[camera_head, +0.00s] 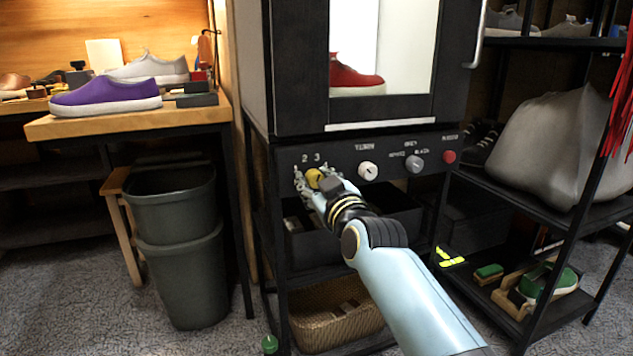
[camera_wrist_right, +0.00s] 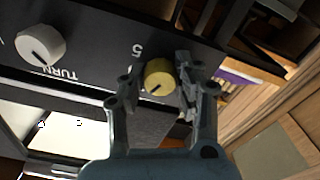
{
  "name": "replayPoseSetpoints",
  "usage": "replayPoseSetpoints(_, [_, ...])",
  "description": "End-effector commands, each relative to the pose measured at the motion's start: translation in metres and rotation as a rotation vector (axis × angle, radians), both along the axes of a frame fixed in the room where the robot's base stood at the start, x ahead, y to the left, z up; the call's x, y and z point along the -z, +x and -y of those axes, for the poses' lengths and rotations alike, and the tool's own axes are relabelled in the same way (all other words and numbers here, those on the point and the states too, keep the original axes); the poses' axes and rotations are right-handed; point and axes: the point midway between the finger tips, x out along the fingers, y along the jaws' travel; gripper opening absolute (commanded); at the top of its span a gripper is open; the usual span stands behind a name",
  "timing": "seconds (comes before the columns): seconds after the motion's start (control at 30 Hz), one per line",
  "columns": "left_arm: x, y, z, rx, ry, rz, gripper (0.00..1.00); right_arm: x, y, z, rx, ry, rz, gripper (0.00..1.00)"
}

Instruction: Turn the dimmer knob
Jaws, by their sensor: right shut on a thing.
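The yellow dimmer knob (camera_head: 314,178) is on the black control panel, at its left end under the digits 2 and 3. My right gripper (camera_head: 316,186) is at the knob, with its fingers on both sides, shut on it. In the right wrist view the yellow knob (camera_wrist_right: 159,74) shows between the two fingers of the right gripper (camera_wrist_right: 156,88), with a dark pointer mark on its face. The gripper hides part of the dial scale. My left gripper is not in view.
On the same panel are a white knob (camera_head: 368,171) marked TURN, a grey knob (camera_head: 414,164) and a red button (camera_head: 449,157). A lit cabinet with a red shoe (camera_head: 354,76) is above. A dark bin (camera_head: 178,260) stands left, a rack (camera_head: 590,215) right.

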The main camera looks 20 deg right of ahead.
Motion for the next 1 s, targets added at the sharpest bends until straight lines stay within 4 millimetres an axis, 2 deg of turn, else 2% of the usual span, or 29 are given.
replayPoseSetpoints(0.5, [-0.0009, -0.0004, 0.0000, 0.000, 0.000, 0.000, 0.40, 0.0008, -0.0001, -0.0002, 0.000, -0.019, -0.002, 0.00])
replayPoseSetpoints(0.53, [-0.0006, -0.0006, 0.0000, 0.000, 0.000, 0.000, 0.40, 0.0008, -0.0001, -0.0002, 0.000, -0.019, -0.002, 0.35])
replayPoseSetpoints(0.67, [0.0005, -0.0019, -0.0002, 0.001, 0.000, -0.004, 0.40, 0.0006, -0.0001, -0.0002, -0.001, -0.019, -0.001, 0.52])
replayPoseSetpoints(0.7, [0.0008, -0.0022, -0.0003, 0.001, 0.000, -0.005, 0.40, 0.0006, -0.0001, -0.0002, -0.001, -0.019, -0.001, 0.55])
replayPoseSetpoints(1.0, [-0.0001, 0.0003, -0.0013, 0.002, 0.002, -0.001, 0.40, 0.0006, -0.0034, -0.0001, -0.001, -0.019, -0.001, 0.55])
